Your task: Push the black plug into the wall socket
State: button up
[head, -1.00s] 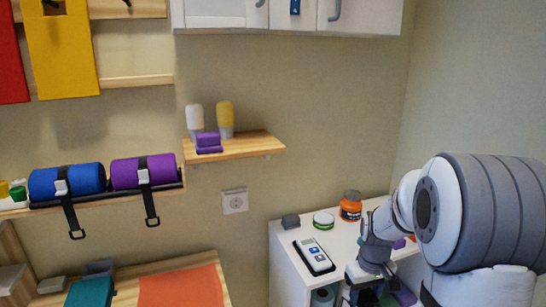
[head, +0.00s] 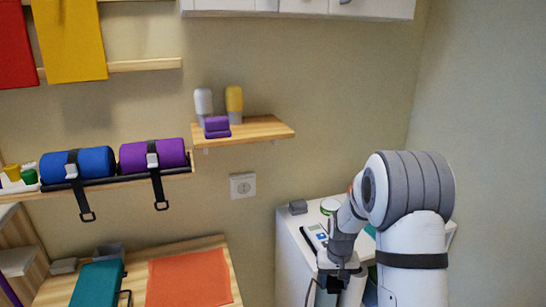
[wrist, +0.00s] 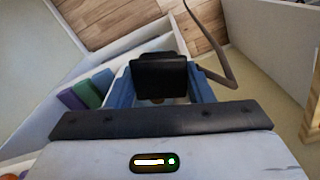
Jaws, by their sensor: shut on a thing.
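The white wall socket (head: 243,185) is on the beige wall below the small wooden shelf, left of the white cabinet. In the wrist view, the black plug (wrist: 160,75) sits between the blue-grey fingers of my gripper (wrist: 160,92), which is shut on it. A cord runs off from beside it. In the head view, my gripper (head: 338,275) is low in front of the white cabinet, to the right of and below the socket. The plug cannot be made out clearly in that view, and its pins are hidden in both.
A white cabinet (head: 288,250) stands right of the socket, with a grey block (head: 298,207), a jar (head: 329,206) and a device on top. A wooden shelf (head: 262,130) juts out above the socket. A wooden bench with an orange mat (head: 188,278) is below left. Wall around the socket is clear.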

jog(key=s+d+f, duration=0.4)
jog(key=d+f, duration=0.1)
jog(key=d, duration=0.1)
jog(key=shift+s+f, duration=0.15)
